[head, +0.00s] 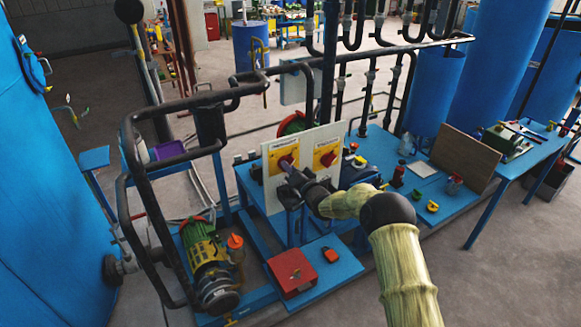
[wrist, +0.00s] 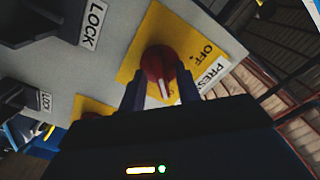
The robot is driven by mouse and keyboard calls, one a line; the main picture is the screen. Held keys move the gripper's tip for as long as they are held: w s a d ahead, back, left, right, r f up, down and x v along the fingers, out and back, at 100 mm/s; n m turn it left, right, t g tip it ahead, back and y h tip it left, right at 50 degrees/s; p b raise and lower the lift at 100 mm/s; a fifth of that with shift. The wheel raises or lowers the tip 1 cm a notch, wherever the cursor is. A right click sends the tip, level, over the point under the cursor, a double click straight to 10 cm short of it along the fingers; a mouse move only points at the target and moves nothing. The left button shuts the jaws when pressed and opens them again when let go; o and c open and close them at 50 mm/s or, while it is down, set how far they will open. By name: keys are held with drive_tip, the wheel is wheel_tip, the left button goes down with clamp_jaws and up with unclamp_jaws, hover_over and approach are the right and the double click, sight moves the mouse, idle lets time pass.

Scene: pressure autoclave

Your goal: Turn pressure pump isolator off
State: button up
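The pressure pump isolator is a red rotary knob (wrist: 160,66) on a yellow plate (wrist: 142,48). The wrist view shows "OFF" and a partly cut-off "PRESS" label beside it. In the head view it appears to be the left yellow plate (head: 281,150) on the pale upright panel (head: 267,193). My gripper (wrist: 160,92) is open, its dark fingers apart on either side of the knob's lower part. Firm contact cannot be made out. In the head view my gripper (head: 288,168) is right at the left knob, partly covering it.
A second yellow isolator (head: 326,154) with a red knob sits close on the right. Black pipe railing (head: 150,190) stands to the left. A red box (head: 291,272) and a green pump (head: 205,255) are low in front. The blue bench (head: 400,180) extends right.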

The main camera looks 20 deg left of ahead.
drive_tip(key=shift+w+a, duration=0.1)
drive_tip(key=shift+a, duration=0.05)
clamp_jaws()
drive_tip(key=shift+f+n+b, duration=0.15)
drive_tip(key=shift+n+b, duration=0.25)
drive_tip(key=shift+b, duration=0.6)
drive_tip(key=n+b, duration=1.7)
drive_tip(key=b, duration=0.5)
